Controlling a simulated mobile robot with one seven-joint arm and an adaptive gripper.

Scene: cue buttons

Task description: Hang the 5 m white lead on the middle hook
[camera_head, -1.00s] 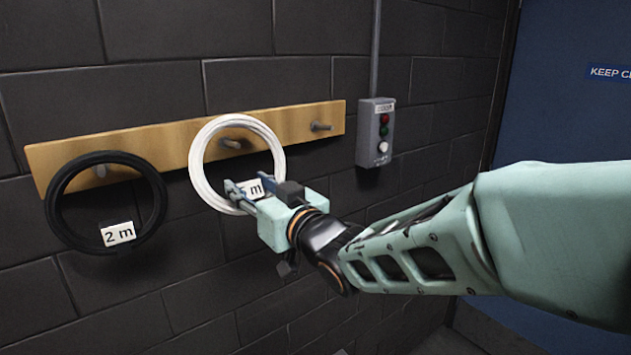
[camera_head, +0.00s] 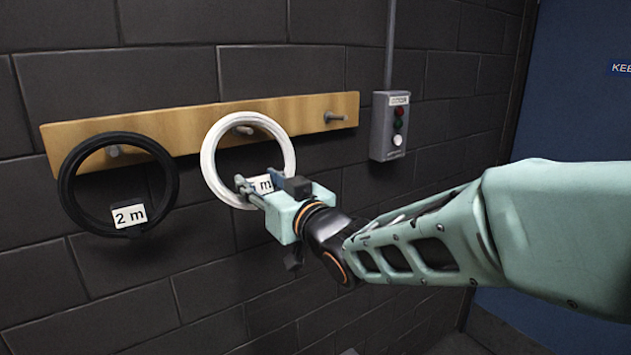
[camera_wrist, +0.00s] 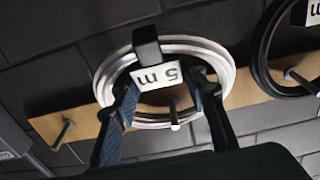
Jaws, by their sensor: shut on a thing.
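The white lead (camera_head: 290,160) is a coil with a tag, partly hidden in the head view, that reads 5 m in the wrist view (camera_wrist: 157,77). My gripper (camera_head: 248,189) is shut on its lower part at the tag. The coil stands upright in front of the wooden board (camera_head: 185,122). The middle hook (camera_head: 243,130) shows inside the ring, just below its top strand. In the wrist view, the hook's tip (camera_wrist: 175,126) overlaps that strand, so the hook appears to pass through the ring. I cannot tell whether the strand rests on it.
A black coil (camera_head: 66,190) tagged 2 m hangs on the left hook (camera_head: 114,151). The right hook (camera_head: 336,117) is bare. A blue door (camera_head: 590,110) is at the right.

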